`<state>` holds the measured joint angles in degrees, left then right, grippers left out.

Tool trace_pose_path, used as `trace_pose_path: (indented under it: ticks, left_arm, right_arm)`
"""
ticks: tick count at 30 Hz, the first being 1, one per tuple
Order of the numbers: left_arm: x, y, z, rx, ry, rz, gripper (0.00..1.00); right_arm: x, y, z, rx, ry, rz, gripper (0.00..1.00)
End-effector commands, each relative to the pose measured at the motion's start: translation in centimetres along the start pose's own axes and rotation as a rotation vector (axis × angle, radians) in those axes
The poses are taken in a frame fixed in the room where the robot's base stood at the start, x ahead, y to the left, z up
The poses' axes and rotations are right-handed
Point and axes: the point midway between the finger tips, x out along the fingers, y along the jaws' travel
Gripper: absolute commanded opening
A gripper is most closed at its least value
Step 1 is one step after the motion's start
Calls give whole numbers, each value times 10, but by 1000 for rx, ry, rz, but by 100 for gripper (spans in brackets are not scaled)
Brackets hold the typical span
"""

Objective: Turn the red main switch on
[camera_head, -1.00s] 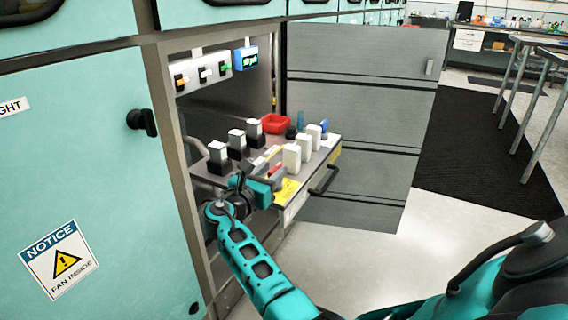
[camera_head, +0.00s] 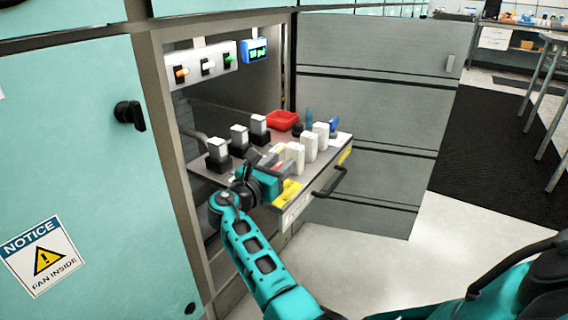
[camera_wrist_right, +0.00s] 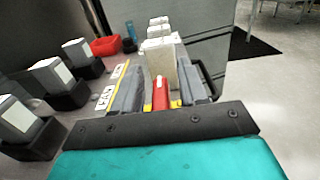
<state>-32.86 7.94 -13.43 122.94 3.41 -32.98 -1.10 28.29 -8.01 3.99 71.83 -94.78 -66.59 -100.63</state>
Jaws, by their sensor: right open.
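The red main switch (camera_wrist_right: 161,93) shows in the right wrist view as a short red lever with yellow at its base. It stands between the two grey fingers of my right gripper (camera_wrist_right: 161,80). The fingers are open, one on each side of the lever; I cannot tell whether either touches it. In the head view my right gripper (camera_head: 278,162) is over the pulled-out drawer shelf (camera_head: 318,184), and it hides most of the switch. My left gripper is not in view.
White blocks (camera_head: 309,147) stand in a row just beyond the gripper. Black-based modules (camera_head: 218,152) stand along the shelf's left side. A red tray (camera_head: 283,120) is at the back. Above is a panel with small switches (camera_head: 207,67) and a blue display (camera_head: 255,50).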

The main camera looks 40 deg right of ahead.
Motion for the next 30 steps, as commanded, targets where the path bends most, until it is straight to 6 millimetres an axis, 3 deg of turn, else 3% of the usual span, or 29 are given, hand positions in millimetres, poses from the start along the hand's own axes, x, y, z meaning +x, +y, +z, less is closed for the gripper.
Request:
trace_pose_path:
  ticks: [12,25,30]
  left_arm:
    - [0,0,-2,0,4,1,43]
    - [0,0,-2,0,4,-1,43]
    - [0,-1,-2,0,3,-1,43]
  right_arm:
    - [-1,1,0,0,0,0,42]
    - [-1,0,0,0,0,0,0]
    - [-1,0,0,0,-1,1,0]
